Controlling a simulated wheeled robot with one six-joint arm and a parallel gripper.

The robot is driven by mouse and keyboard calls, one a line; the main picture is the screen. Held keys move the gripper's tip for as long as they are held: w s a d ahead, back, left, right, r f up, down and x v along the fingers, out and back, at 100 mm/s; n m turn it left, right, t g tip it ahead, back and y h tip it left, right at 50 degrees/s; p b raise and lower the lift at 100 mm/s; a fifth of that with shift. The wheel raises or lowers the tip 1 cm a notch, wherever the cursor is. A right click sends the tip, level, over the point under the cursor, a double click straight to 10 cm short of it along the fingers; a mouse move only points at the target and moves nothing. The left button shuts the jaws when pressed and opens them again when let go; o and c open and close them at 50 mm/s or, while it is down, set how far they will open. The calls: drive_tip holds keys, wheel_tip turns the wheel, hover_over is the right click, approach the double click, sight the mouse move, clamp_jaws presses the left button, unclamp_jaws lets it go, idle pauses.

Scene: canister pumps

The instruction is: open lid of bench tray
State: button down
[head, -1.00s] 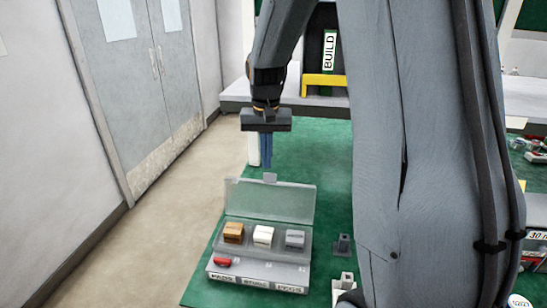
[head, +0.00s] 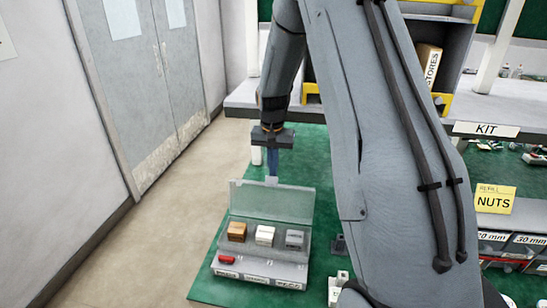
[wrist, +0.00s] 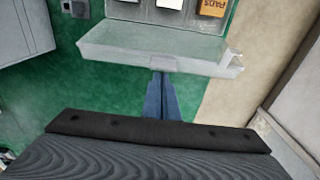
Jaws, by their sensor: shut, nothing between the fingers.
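The bench tray (head: 262,272) sits on the green mat in the lower middle of the head view. Its clear lid (head: 272,201) stands raised, roughly upright, at the tray's far side. A brown block (head: 236,232), a white block (head: 264,235) and a grey block (head: 295,239) stand in a row in the tray, and a small red piece (head: 227,259) lies in front of them. My gripper (head: 271,178) points down just behind the lid's top edge, with its fingers shut and empty. In the wrist view, the fingertips (wrist: 160,76) are close to the lid (wrist: 160,52); contact is unclear.
Grey double doors (head: 150,70) and open floor lie to the left. Shelving with a "STORES" box (head: 428,68) and labelled bins (head: 510,243) are at the right. My arm hides the middle.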

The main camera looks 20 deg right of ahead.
drive_tip(key=shift+f, duration=0.3)
drive_tip(key=shift+s+b, duration=0.1)
drive_tip(key=shift+b, duration=0.2)
